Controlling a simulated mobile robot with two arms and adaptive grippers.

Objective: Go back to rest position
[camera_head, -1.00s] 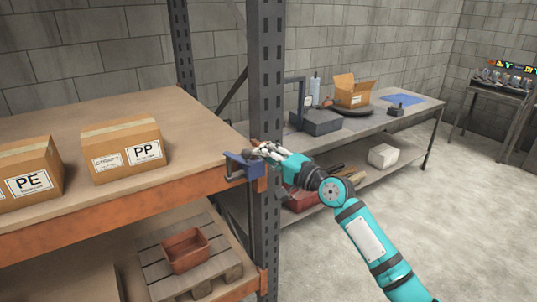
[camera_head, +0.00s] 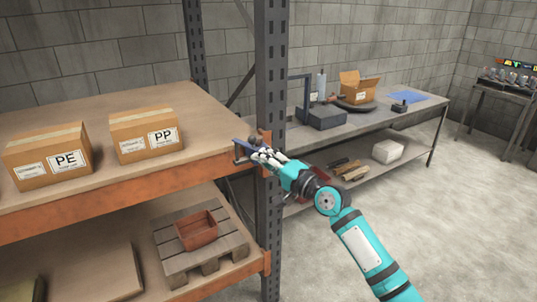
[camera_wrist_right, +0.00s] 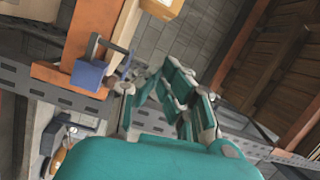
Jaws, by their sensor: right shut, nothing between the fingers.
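My right arm reaches in from the lower right in the head view. Its gripper (camera_head: 264,156) is shut and empty, just in front of the dark shelf post and close to a blue-grey bracket-like fixture (camera_head: 242,152) at the end of the shelf beam. I cannot tell whether they touch. In the right wrist view my gripper's teal and grey fingers (camera_wrist_right: 168,82) show beside the blue block of that fixture (camera_wrist_right: 87,76). My left gripper is not in view.
The dark upright post (camera_head: 270,80) stands beside the gripper. The shelf (camera_head: 205,140) holds boxes marked PE (camera_head: 48,157) and PP (camera_head: 146,135). A red bin (camera_head: 196,230) sits on a pallet below. A workbench (camera_head: 420,108) stands behind. The floor (camera_head: 450,220) at right is clear.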

